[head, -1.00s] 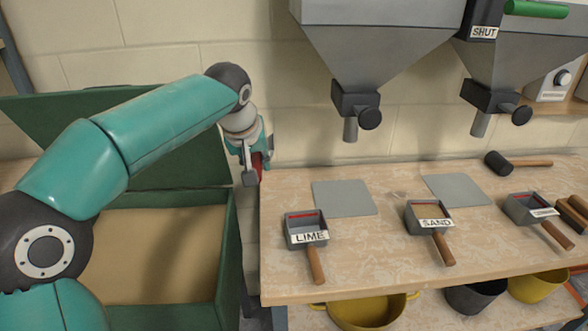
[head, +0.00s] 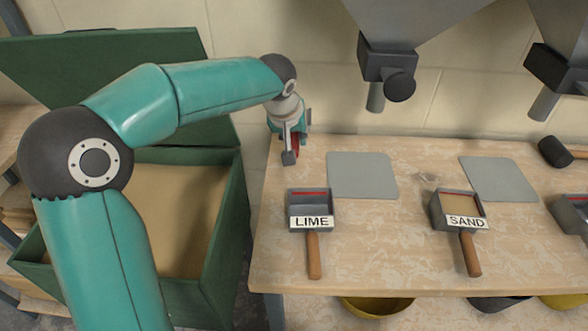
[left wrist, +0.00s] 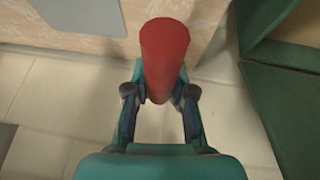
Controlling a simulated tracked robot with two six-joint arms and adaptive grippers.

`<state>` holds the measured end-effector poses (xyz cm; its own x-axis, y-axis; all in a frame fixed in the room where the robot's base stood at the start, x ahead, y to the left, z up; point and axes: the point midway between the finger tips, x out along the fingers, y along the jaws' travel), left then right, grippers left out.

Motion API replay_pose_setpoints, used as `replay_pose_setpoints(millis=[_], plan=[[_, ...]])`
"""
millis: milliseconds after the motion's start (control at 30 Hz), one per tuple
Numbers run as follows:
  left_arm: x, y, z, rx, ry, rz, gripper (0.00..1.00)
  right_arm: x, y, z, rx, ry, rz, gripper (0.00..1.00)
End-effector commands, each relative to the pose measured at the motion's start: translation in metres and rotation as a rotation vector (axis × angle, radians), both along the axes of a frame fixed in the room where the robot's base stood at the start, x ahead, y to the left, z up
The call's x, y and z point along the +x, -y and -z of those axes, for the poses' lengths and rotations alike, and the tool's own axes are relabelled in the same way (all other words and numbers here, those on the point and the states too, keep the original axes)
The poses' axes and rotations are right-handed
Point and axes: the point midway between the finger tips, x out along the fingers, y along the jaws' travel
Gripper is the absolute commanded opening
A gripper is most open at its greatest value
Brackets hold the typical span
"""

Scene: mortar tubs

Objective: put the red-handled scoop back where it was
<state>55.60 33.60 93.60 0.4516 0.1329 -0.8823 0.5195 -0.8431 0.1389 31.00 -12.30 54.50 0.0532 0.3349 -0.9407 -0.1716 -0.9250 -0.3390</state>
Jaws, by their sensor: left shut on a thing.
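My left gripper (head: 290,150) is shut on the red handle of the scoop. It is at the back left corner of the workbench, apart from the labelled scoops. In the left wrist view the handle (left wrist: 165,58) is a plain red cylinder between the two fingers. The scoop's pan is not visible in either view. My right gripper is not in view.
A green bin (head: 232,215) of sand-coloured material stands left of the workbench (head: 385,250), its lid raised. Scoops marked LIME (head: 312,258) and SAND (head: 470,255) lie on the bench. Grey plates (head: 362,175) lie behind them, under hopper spouts (head: 376,97).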

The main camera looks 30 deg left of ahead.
Motion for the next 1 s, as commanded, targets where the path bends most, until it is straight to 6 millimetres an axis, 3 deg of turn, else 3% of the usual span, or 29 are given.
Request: replay_pose_setpoints(millis=[33, 200, 433, 700, 933, 967, 1000], plan=[[0.000, 0.000, 0.015, 0.000, -0.003, 0.001, 0.00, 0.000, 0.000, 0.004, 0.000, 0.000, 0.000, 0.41], [0.001, 0.002, 0.045, 0.000, 0.001, 0.004, 0.00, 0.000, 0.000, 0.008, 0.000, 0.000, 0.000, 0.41], [0.002, 0.002, 0.061, 0.001, 0.001, 0.004, 0.00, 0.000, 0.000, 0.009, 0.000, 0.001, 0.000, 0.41], [0.002, 0.002, 0.095, 0.000, 0.001, 0.005, 0.00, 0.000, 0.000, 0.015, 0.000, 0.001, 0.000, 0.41], [0.002, 0.002, 0.096, 0.001, 0.003, 0.005, 0.00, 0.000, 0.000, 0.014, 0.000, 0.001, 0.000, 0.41], [0.002, 0.002, 0.097, 0.000, 0.001, 0.004, 0.25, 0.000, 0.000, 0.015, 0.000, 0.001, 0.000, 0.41], [0.002, 0.002, 0.097, 0.000, 0.001, 0.004, 0.32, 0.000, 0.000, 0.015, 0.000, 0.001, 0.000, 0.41]])
